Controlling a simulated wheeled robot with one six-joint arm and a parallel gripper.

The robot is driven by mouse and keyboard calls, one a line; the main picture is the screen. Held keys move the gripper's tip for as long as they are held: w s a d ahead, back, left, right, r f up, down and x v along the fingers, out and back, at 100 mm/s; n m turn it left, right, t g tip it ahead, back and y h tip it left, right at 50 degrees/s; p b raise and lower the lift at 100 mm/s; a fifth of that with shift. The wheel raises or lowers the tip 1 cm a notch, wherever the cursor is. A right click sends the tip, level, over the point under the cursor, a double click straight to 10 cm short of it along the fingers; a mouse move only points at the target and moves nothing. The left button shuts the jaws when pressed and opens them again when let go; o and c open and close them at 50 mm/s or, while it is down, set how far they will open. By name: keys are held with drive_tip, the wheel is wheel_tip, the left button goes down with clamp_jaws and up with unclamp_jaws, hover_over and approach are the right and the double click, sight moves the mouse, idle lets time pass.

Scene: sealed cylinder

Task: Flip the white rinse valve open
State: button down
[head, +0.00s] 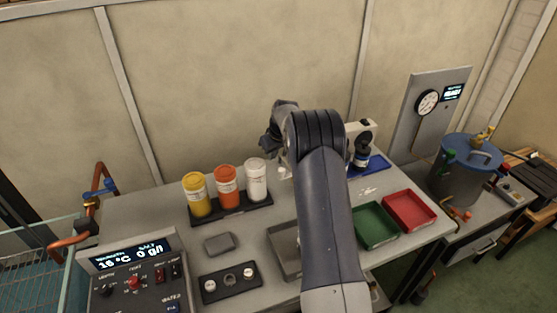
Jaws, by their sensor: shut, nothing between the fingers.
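I cannot make out a white rinse valve for certain. The lidded blue-grey cylinder (465,170) stands on the right-hand bench, with a green fitting (449,155), a yellow fitting (484,134) and a red fitting (467,215) on it. Copper pipes with blue handles (98,190) stand at the left end of the bench. My arm reaches over the middle of the bench and bends down behind the row of jars. My gripper (285,172) is shut and empty, partly hidden by my own arm, and well away from the cylinder.
Yellow (196,195), orange (227,187) and white (256,181) jars stand in a black rack. A green tray (375,226) and a red tray (409,211) lie right of my arm. A control box (131,275) is front left. A gauge panel (428,110) stands behind the cylinder.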

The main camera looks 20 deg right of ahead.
drive_tip(key=shift+s+d+f+p, duration=0.15)
drive_tip(key=shift+s+f+p, duration=0.15)
drive_tip(key=shift+s, duration=0.25)
drive_tip(key=shift+s+d+f+p, duration=0.15)
drive_tip(key=shift+s+f+p, duration=0.15)
drive_tip(key=shift+s, duration=0.25)
drive_tip(key=shift+s+d+f+p, duration=0.15)
drive_tip(key=shift+s+f+p, duration=0.15)
drive_tip(key=shift+s, duration=0.25)
